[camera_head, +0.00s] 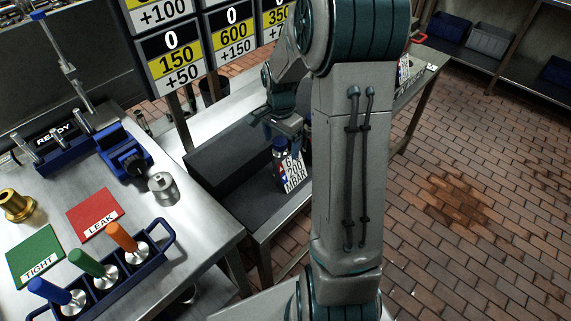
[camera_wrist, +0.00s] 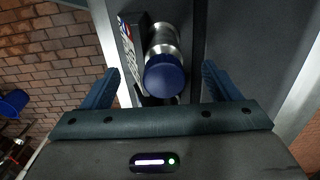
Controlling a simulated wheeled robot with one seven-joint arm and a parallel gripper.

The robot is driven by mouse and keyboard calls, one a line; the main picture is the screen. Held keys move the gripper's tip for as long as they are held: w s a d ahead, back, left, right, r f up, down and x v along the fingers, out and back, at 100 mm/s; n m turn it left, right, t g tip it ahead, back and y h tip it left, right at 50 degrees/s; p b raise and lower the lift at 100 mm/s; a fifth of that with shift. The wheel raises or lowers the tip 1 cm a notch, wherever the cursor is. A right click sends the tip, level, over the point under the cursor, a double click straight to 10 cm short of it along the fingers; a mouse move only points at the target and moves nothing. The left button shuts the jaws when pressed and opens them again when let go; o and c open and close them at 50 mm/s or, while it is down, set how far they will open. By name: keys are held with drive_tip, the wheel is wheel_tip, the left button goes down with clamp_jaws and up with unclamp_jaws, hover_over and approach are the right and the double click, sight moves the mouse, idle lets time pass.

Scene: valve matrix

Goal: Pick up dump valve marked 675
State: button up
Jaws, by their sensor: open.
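A metal valve with a dark blue cap (camera_wrist: 164,75) stands between my gripper's fingers in the wrist view. It also shows in the head view, its blue cap (camera_head: 279,145) just below my gripper (camera_head: 283,127). I cannot read 675 on any valve. My gripper (camera_wrist: 160,70) is open, one finger on each side of the cap, with gaps on both sides. My arm hides part of the dark shelf in the head view.
The dark grey shelf (camera_head: 235,160) has a raised block behind the valve. At left, a steel bench (camera_head: 195,215) holds a blue rack (camera_head: 165,232) of coloured-handle tools, a red LEAK mat (camera_head: 95,214) and a green TIGHT mat (camera_head: 35,255). Brick floor (camera_head: 480,200) is open at right.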

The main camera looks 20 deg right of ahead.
drive_tip(key=shift+f, duration=1.35)
drive_tip(key=c, duration=1.8)
drive_tip(key=shift+r, duration=0.2)
